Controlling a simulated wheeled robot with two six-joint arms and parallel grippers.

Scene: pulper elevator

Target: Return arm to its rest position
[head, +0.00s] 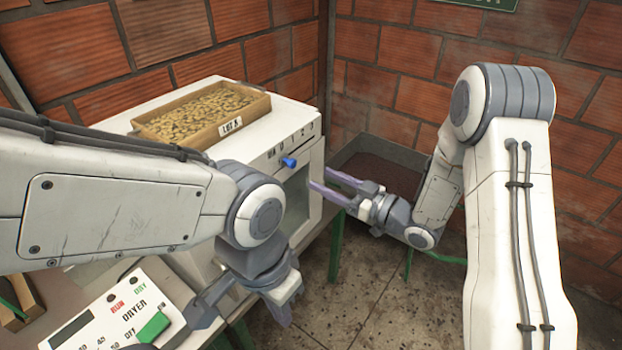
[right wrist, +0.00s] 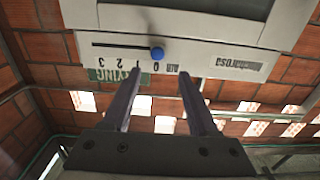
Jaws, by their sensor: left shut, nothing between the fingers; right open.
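My right gripper (head: 322,182) is open and empty in front of the white machine (head: 305,165), its two purple-grey fingers pointing at the front face. They are apart from the blue knob (head: 288,162). In the right wrist view, the open fingers (right wrist: 158,82) reach toward the knob (right wrist: 157,54), which sits by a slot with the numbers 0 to 3; nothing is between them. My left gripper (head: 268,285) is low in the head view, beside the dryer control panel (head: 112,310). It is shut and holds nothing; its fingertips are hard to make out.
A wooden tray (head: 262,107) labelled "LOT A", full of pale beans, stands on the machine. The panel carries a green switch (head: 152,327). A dark bin (head: 385,150) is in the corner behind my right gripper. Brick walls enclose the back; tiled floor (head: 345,300) is clear between my arms.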

